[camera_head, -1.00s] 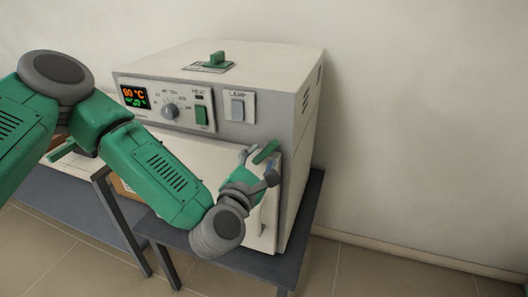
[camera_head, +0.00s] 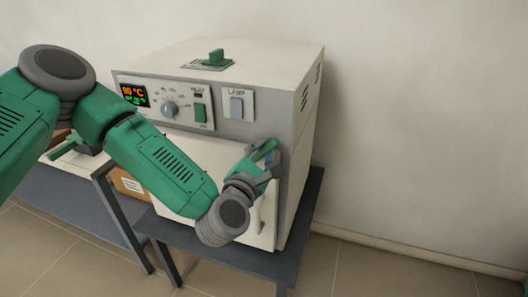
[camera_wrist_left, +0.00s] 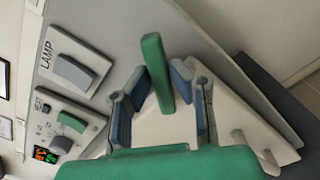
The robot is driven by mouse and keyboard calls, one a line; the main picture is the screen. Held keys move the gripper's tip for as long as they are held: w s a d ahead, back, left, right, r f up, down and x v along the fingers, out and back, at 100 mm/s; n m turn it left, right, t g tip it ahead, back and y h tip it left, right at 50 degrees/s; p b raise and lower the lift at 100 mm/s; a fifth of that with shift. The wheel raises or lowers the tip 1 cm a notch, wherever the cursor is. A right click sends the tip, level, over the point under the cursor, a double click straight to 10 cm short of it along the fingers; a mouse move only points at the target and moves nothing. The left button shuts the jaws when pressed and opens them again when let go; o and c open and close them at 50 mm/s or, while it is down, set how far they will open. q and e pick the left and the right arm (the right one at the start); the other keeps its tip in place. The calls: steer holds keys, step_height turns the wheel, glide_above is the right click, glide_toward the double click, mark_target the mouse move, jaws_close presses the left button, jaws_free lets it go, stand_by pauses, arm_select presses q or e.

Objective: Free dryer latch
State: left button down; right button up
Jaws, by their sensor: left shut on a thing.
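The dryer (camera_head: 160,62) is a white box with a grey front. Its latch (camera_head: 264,150) is a green bar at the upper right of the white door (camera_head: 190,148), tilted in the head view. In the left wrist view the latch (camera_wrist_left: 157,68) stands nearly upright between the finger pads. My left gripper (camera_head: 259,164) is at the latch with a finger on either side and is shut on it; the left wrist view shows its blue-grey pads (camera_wrist_left: 163,85) close to the bar. The fingers partly hide the latch in the head view. My right gripper is not in view.
Above the door are a lit display (camera_head: 134,95), a knob (camera_head: 169,108), a green switch (camera_head: 200,113) and a lamp switch (camera_head: 237,106). A pale door handle (camera_head: 262,213) is below the gripper. The dryer stands on a dark table (camera_head: 309,200). The wall side at right is clear.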

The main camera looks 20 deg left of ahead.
arm_select(q)
steer(key=shift+f, duration=0.15)
steer(key=m, duration=0.5)
steer(key=shift+d+f, duration=0.15)
steer(key=m, duration=0.5)
steer(key=shift+s+f, duration=0.1)
steer(key=shift+f, duration=0.25)
steer(key=c, duration=1.5)
jaws_free()
steer(key=shift+c, duration=0.2)
steer(key=shift+o, duration=0.3)
steer(key=shift+r, duration=0.2)
